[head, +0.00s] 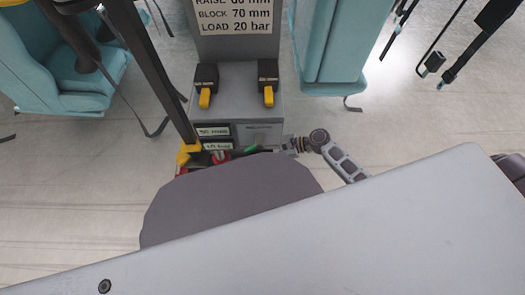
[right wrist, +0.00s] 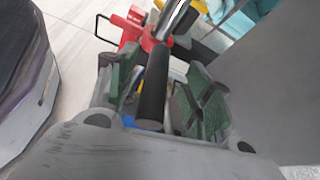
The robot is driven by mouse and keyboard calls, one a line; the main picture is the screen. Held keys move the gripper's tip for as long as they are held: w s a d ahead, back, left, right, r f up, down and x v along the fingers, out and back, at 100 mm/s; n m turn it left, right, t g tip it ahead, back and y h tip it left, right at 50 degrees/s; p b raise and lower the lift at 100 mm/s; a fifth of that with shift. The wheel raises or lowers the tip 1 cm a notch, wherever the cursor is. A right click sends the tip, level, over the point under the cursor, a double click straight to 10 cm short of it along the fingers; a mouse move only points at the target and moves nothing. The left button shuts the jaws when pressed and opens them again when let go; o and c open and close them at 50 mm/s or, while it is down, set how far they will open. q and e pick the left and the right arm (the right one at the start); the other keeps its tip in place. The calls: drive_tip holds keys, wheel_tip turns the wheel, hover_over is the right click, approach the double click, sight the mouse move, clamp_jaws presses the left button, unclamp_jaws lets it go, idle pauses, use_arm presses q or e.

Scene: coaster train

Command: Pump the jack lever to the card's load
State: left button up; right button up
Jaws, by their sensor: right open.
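The card (head: 236,14) is at the top of the head view, cut off by the frame edge; it reads BLOCK 70 mm and LOAD 20 bar. In the right wrist view, the jack lever has a black grip (right wrist: 153,85) on a chrome rod (right wrist: 175,20), by a red jack part (right wrist: 133,30). My right gripper (right wrist: 160,90) is open, its green-padded fingers on either side of the grip; contact cannot be told. In the head view my right gripper (head: 258,150) is mostly hidden; a bit of red jack (head: 184,169) shows. My left gripper is out of view.
A grey stand (head: 240,100) carries two black blocks with yellow tabs (head: 206,85). A black post with a yellow foot (head: 188,152) stands left of it. Teal seats (head: 75,70) hang on both sides with dangling straps. Pale floor lies around.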

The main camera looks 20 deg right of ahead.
drive_tip(key=shift+c, duration=0.4)
clamp_jaws()
drive_tip(key=shift+s+f, duration=0.1)
